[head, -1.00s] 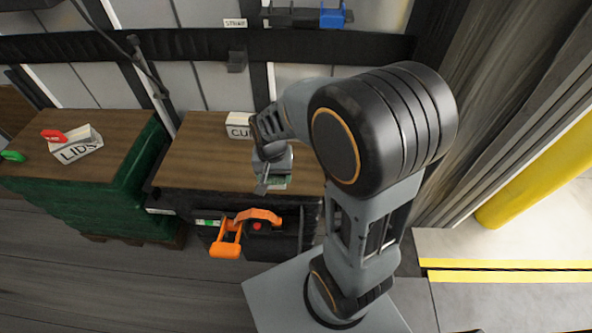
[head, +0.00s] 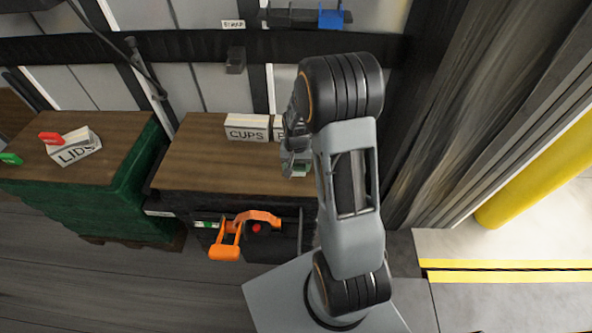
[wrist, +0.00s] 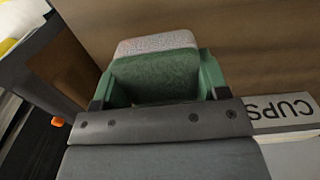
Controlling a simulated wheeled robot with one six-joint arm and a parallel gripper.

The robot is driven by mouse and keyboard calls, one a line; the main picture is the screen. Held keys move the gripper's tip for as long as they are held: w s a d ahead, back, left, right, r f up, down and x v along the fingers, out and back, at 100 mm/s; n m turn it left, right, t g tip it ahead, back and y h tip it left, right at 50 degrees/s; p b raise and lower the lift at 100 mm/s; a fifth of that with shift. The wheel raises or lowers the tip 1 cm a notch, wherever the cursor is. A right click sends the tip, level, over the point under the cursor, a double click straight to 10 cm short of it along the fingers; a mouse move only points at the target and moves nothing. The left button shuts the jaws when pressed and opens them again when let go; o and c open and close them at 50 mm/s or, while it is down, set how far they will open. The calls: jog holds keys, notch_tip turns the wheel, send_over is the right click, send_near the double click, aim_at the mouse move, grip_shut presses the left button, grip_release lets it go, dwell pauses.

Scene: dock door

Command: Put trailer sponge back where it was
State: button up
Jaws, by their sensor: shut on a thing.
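The sponge (wrist: 155,72), green with a pale grey layer, is between the fingers of my gripper (wrist: 157,88) in the wrist view. My gripper is shut on it, with one green-tipped finger on each side. In the head view my gripper (head: 297,168) is above the right part of the brown top of the dark crate stack (head: 215,160); the sponge is mostly hidden there by my arm. I cannot tell whether the sponge touches the brown top.
A white CUPS box (head: 247,127) stands at the back of the brown top, with another white box beside it, partly hidden. At left, a green stack (head: 110,195) bears a LIDS box (head: 75,148). An orange handled tool (head: 232,240) is at the dark stack's front.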

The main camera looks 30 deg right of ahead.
jog(key=shift+w+d+f, duration=0.1)
jog(key=shift+f, duration=0.85)
jog(key=shift+w+d+f, duration=0.1)
jog(key=shift+f, duration=0.8)
jog(key=shift+f, duration=0.2)
jog(key=o, duration=1)
jog(key=shift+s, duration=0.1)
jog(key=shift+c, duration=0.2)
notch_tip(320, 180, up, 12)
jog(key=s+a+r+n+t, duration=0.3)
jog(key=s+a+r, duration=0.6)
jog(key=s, duration=0.6)
notch_tip(320, 180, up, 2)
jog(key=n, duration=0.2)
jog(key=shift+r+n, duration=0.25)
jog(key=shift+n, duration=0.15)
